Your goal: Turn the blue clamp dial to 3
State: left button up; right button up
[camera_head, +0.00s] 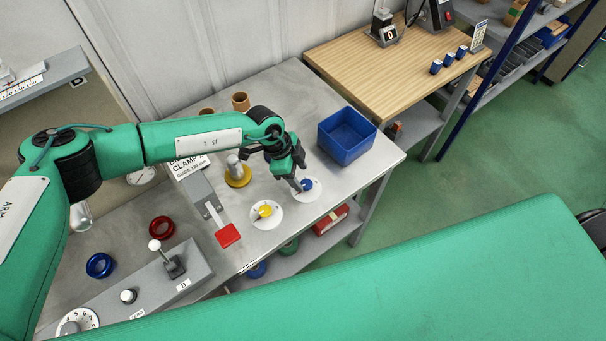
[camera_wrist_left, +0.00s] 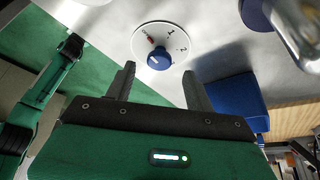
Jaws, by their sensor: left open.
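The blue clamp dial (camera_head: 307,184) is a small blue knob on a white round plate, on the grey metal bench. In the left wrist view the blue knob (camera_wrist_left: 159,61) shows a short white line, and the plate has black numbers and a small red mark; the exact setting is too small to tell. My left gripper (camera_head: 299,185) is just beside the blue dial in the head view. In the wrist view its two fingers (camera_wrist_left: 159,72) are apart, one on each side of the knob, with nothing held. My right gripper is not in view.
A yellow dial (camera_head: 265,210) sits nearby to the left. A blue bin (camera_head: 346,135) stands behind the blue dial. A red-ended lever (camera_head: 228,235) and a metal post on a yellow base (camera_head: 238,178) are left of the gripper. The bench edge is close in front.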

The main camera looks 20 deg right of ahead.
aim_at(306, 183)
pick_arm(q)
jog(key=shift+x, duration=1.15)
jog(key=shift+s+d+f, duration=0.15)
jog(key=shift+d+f, duration=0.05)
jog(key=shift+f, duration=0.25)
jog(key=c, duration=1)
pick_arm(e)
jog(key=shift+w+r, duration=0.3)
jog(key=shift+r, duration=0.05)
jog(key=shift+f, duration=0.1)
